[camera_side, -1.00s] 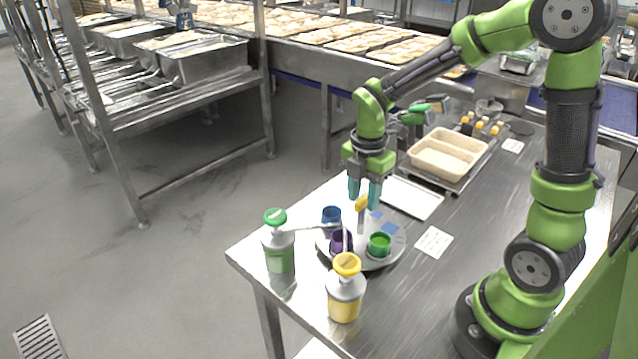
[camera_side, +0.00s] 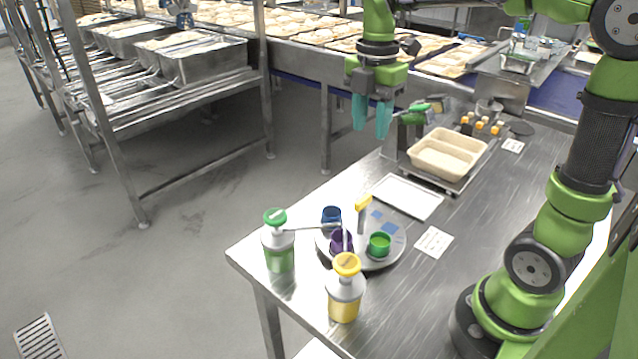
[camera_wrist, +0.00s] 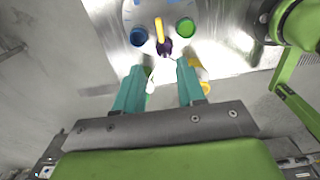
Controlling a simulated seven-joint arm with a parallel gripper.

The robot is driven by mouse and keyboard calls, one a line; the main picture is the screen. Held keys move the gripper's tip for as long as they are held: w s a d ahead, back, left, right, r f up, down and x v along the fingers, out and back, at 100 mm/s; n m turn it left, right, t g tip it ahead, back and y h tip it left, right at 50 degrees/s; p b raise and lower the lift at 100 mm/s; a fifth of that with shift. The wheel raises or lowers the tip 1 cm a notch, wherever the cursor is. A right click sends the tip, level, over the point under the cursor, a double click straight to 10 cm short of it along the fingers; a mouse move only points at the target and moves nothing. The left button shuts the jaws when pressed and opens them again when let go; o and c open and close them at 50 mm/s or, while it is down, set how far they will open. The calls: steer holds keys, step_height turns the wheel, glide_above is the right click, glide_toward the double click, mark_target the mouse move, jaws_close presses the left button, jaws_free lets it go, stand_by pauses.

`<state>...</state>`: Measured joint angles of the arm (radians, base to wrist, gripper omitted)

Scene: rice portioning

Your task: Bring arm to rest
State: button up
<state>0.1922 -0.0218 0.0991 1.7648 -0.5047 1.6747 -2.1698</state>
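My gripper (camera_side: 372,115) is raised above the far left edge of the steel table (camera_side: 480,225). Its two teal fingers point down and stand apart, with nothing between them. In the wrist view my gripper (camera_wrist: 163,85) also shows open and empty. Below it there are a blue cup (camera_wrist: 139,37), a green cup (camera_wrist: 186,27) and a purple cup (camera_wrist: 165,47) on a round plate. A yellow-handled tool (camera_side: 362,205) stands at that plate.
A green-topped bottle (camera_side: 279,245) and a yellow-topped bottle (camera_side: 345,290) stand at the table's near corner. A two-part beige tray (camera_side: 468,138) sits on a stand further back. A white board (camera_side: 407,197) and a card (camera_side: 434,242) lie flat.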

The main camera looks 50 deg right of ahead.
steer(key=shift+r, duration=0.2)
steer(key=s+a+f+m+t+y, duration=0.1)
steer(key=s+a+m+t, duration=0.2)
steer(key=m, duration=0.8)
steer(key=s+a+f+m+t+y, duration=0.1)
steer(key=s+a+f+m+t, duration=0.1)
steer(key=s+m, duration=0.4)
steer(key=a+m+t, duration=0.1)
steer(key=m+t, duration=0.1)
steer(key=m, duration=0.3)
steer(key=shift+s+a, duration=0.15)
steer(key=shift+s, duration=0.05)
